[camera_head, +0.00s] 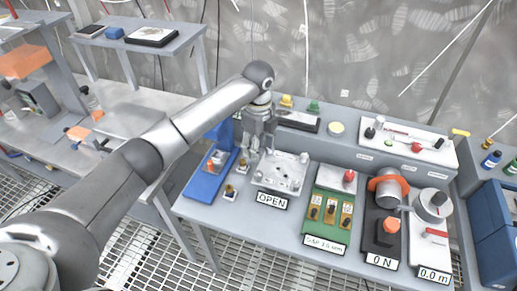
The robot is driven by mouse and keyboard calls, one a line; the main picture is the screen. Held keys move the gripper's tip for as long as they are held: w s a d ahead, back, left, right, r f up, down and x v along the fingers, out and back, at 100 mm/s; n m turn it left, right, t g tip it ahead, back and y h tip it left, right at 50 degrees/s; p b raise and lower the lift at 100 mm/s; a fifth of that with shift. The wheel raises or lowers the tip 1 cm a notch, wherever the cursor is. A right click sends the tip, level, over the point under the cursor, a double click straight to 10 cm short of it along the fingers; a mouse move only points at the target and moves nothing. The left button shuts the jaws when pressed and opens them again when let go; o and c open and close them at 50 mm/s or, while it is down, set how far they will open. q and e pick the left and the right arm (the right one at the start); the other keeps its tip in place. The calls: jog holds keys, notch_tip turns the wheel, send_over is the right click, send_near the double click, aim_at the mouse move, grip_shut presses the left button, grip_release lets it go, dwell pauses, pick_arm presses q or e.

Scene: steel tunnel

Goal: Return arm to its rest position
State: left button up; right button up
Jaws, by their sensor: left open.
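My left arm (165,140) comes in from the left and reaches over the workbench. My left gripper (257,150) points down, with its fingers open. It is at the back left edge of a light metal plate (283,172) behind the "OPEN" label. I cannot tell whether the fingers touch the plate. Nothing is seen held between them. My right gripper does not show.
A blue stand (209,186) is just left of the gripper. A green board (328,218), a black device with an orange ring (386,187) and a grey dial unit (433,205) stand to the right. A raised shelf (360,150) runs behind. Side tables are left.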

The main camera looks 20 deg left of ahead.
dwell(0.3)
pick_arm(q)
jog(key=s+d+f+n+t+h, duration=0.1)
jog(key=s+d+f+n, duration=0.3)
jog(key=s+f, duration=0.3)
jog(key=s+d+f+n+h, duration=0.1)
jog(key=s+d+f+n, duration=0.3)
jog(key=s, duration=0.5)
jog(key=s+a+n+t+y, duration=0.1)
jog(key=s+a+n, duration=0.5)
jog(key=s, duration=0.2)
jog(key=s+a+n+t+y, duration=0.1)
jog(key=s+a+n+t, duration=0.1)
jog(key=s+a+n, duration=0.55)
notch_tip(320, 180, down, 27)
jog(key=s+d+m+g+b, duration=0.2)
jog(key=s, duration=0.1)
jog(key=s+a+f+g+b, duration=0.1)
jog(key=s+a+f+b, duration=0.1)
jog(key=s+f, duration=1.4)
notch_tip(320, 180, down, 3)
jog(key=shift+s+a+f, duration=0.1)
jog(key=shift+s+a, duration=0.25)
jog(key=shift+a, duration=0.05)
